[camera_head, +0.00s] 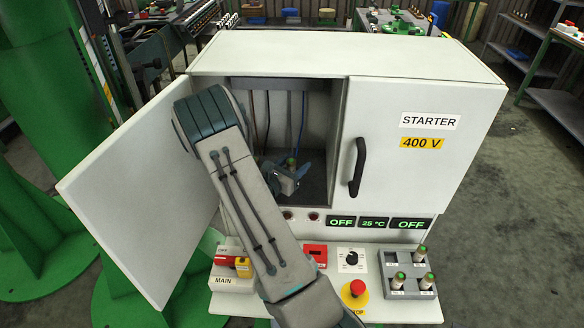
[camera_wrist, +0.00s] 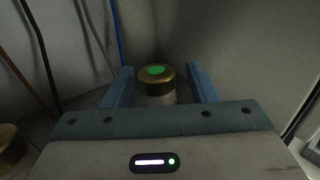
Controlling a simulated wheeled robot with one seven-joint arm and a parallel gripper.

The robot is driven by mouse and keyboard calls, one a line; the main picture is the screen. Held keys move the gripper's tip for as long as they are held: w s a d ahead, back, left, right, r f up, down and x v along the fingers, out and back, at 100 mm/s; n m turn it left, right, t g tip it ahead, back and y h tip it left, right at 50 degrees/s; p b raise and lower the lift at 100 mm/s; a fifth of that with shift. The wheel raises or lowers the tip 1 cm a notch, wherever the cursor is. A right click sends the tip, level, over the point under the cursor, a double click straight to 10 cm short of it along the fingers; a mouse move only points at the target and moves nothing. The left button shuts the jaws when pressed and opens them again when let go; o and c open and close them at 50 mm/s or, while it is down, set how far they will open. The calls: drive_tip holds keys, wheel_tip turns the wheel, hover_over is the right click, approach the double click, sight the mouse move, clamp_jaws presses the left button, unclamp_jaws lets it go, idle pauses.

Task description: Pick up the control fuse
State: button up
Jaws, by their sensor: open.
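A fuse with a brass cap, green top and pale body (camera_wrist: 160,88) stands upright inside the starter cabinet, probably the control fuse. Its green top also shows small in the head view (camera_head: 291,161). My gripper (camera_wrist: 160,86) reaches through the open left door, with blue fingers apart, one on each side of the fuse in the wrist view. I see gaps between the cap and both fingers. The fuse's lower part is hidden behind my gripper's body. In the head view my arm covers part of the opening.
The cabinet's left door (camera_head: 140,190) is swung open and its right door (camera_head: 400,160) is shut. Cables (camera_wrist: 38,55) hang at the back wall. Another brass-capped part (camera_wrist: 12,148) is at lower left. A grey holder (camera_head: 411,292) with several fuses sits on the front ledge.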

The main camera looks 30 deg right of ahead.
drive_tip(key=c, duration=1.1)
